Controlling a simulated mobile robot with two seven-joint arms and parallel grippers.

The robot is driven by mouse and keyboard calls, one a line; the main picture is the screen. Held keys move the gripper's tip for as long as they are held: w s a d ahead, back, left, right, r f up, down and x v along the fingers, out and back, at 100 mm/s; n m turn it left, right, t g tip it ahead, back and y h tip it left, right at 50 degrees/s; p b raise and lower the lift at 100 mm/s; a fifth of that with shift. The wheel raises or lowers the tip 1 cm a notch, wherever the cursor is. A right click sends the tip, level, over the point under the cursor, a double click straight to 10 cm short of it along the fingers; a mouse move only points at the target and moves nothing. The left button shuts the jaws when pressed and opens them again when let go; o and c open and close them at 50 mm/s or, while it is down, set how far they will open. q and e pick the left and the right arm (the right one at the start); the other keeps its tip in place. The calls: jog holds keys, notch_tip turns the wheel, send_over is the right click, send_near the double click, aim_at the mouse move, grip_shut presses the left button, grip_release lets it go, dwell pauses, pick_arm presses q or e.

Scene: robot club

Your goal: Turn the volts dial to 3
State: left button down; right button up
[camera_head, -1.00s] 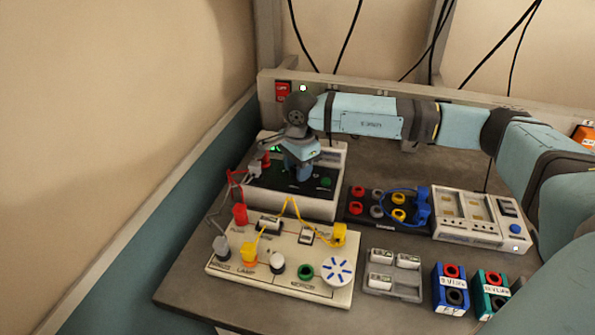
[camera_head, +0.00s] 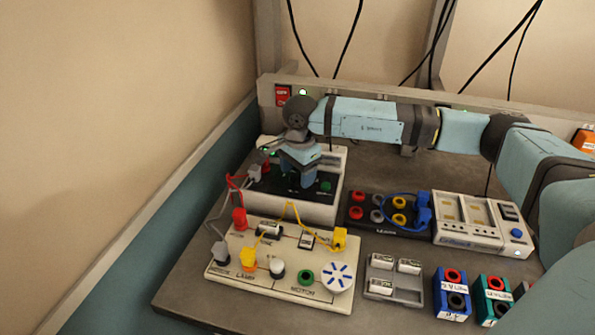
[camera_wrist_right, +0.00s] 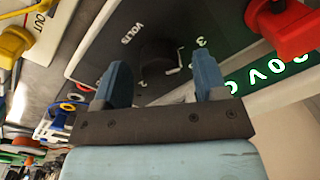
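The volts dial (camera_wrist_right: 158,54) is a dark round knob on the power supply's black panel in the right wrist view. A "VOLTS" label and a "3" mark are near it. My right gripper (camera_wrist_right: 162,68) is open, with a blue finger on each side of the dial and visible gaps between. I cannot tell whether the fingertips reach past the knob's top. In the head view, my right gripper (camera_head: 296,181) is over the power supply (camera_head: 318,212) and hides the dial. The green display (camera_wrist_right: 270,72) is lit but partly cut off. My left gripper is not in view.
A red plug (camera_head: 266,168) with leads is at the panel's left. The white circuit board (camera_head: 222,271) with leads is in front. A black socket block (camera_head: 372,224), a white charger (camera_head: 480,238) and a battery tray (camera_head: 402,292) are to the right. A wall is on the left.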

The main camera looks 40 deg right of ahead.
notch_tip(320, 180, up, 14)
jog(key=shift+s, duration=0.45)
jog(key=shift+f, duration=0.15)
dwell(0.4)
